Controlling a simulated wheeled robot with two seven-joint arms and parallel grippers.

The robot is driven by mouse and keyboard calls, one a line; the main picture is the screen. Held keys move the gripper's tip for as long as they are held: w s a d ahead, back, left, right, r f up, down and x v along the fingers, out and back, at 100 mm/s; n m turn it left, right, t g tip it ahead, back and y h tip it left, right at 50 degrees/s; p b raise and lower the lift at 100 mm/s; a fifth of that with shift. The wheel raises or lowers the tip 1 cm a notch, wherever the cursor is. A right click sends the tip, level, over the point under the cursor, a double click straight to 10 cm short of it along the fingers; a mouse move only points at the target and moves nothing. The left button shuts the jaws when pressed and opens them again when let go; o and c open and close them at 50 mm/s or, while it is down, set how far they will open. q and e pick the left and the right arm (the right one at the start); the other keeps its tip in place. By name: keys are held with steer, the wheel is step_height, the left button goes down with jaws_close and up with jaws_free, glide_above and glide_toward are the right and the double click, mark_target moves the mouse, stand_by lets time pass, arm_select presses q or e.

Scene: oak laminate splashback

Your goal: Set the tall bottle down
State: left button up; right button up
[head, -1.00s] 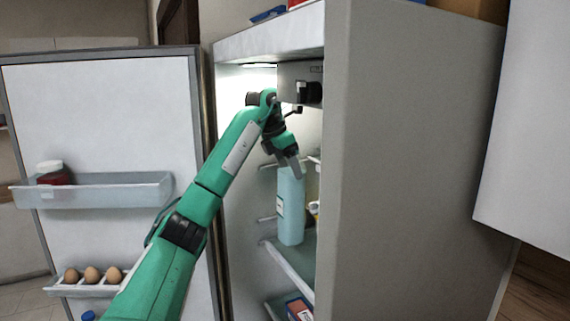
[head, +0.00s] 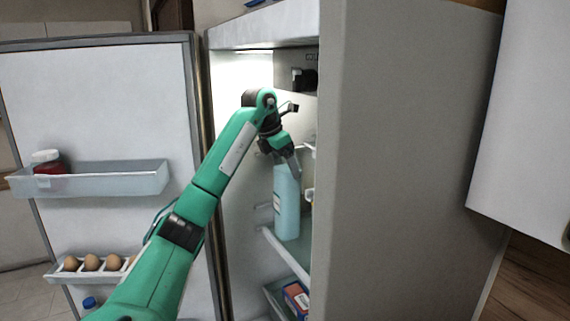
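The tall bottle (head: 287,205) is pale blue with a white label and stands upright inside the open fridge. Its base is at the glass shelf (head: 289,254), close to the shelf's front edge; I cannot tell whether it touches. My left gripper (head: 292,164) comes down from above at a tilt and is shut on the top of the tall bottle. The fingers hide the bottle's top. My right gripper is not in view.
The fridge side wall (head: 400,160) stands close on the right of the bottle. Other items sit partly hidden behind it. The open door (head: 100,110) at left carries a jar (head: 50,168) and several eggs (head: 92,262). A lower shelf holds a box (head: 296,300).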

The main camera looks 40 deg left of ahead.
arm_select(q)
steer(key=shift+r, duration=0.25)
steer(key=v, duration=0.7)
steer(key=shift+b, duration=0.45)
